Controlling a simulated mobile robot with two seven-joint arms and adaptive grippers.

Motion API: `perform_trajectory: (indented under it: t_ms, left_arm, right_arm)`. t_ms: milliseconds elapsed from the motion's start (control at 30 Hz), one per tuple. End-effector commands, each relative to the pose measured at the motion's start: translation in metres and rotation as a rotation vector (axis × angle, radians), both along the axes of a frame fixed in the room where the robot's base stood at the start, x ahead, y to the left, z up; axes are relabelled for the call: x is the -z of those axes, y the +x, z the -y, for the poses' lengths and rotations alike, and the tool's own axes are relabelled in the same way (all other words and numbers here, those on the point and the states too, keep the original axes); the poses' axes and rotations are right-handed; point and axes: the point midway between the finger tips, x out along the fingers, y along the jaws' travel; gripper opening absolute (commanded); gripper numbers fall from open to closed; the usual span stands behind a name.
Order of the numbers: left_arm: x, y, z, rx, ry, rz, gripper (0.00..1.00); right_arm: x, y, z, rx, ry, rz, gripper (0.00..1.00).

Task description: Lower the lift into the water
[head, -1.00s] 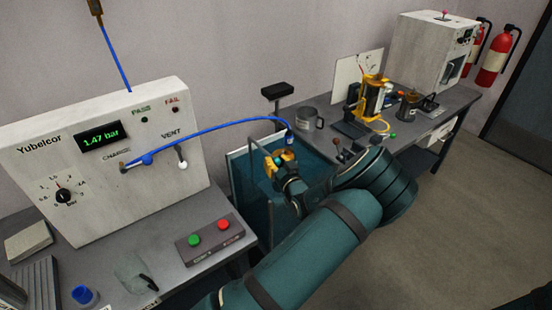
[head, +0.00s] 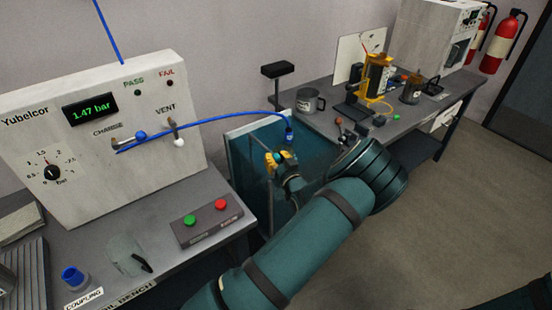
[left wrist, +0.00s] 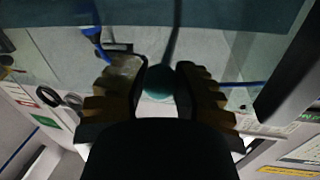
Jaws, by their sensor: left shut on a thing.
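The glass-walled water tank (head: 243,166) stands between the two benches. My left gripper (head: 277,160) is at the tank, shut on a teal ball knob (left wrist: 160,83), which sits between its yellow-padded fingers in the left wrist view. The lift's body below the knob is mostly hidden by my gripper and arm. A blue hose (head: 215,119) arches from the test panel to a blue fitting (head: 289,134) hanging over the tank beside my gripper; the fitting also shows in the left wrist view (left wrist: 95,48). My right gripper is out of view.
The grey test panel (head: 115,190) reads 1.47 bar. A button box (head: 207,222) with green and red buttons lies on the near bench. A grey mug (head: 310,101) and a yellow stand (head: 377,85) are on the far bench. Open floor lies to the right.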

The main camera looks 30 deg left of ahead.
Motion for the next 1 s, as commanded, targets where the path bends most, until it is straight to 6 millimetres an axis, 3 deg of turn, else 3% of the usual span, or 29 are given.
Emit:
perform_trajectory:
  t_ms: [133,167,233,733,1000]
  left_arm:
    - [0.007,-0.002,0.001,0.000,-0.010,-0.014,0.00]
    - [0.007,-0.002,0.001,0.000,-0.011,-0.015,0.37]
    - [0.007,-0.002,0.001,0.000,-0.010,-0.014,0.61]
    - [0.003,-0.002,0.002,0.001,-0.005,-0.007,0.63]
    - [0.003,-0.021,0.033,0.003,-0.006,-0.008,0.63]
  right_arm:
    - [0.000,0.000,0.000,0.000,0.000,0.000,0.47]
    - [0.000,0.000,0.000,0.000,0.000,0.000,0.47]
    - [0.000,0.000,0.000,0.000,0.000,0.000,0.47]
    - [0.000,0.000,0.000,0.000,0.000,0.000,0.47]
    - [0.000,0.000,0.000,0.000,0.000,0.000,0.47]
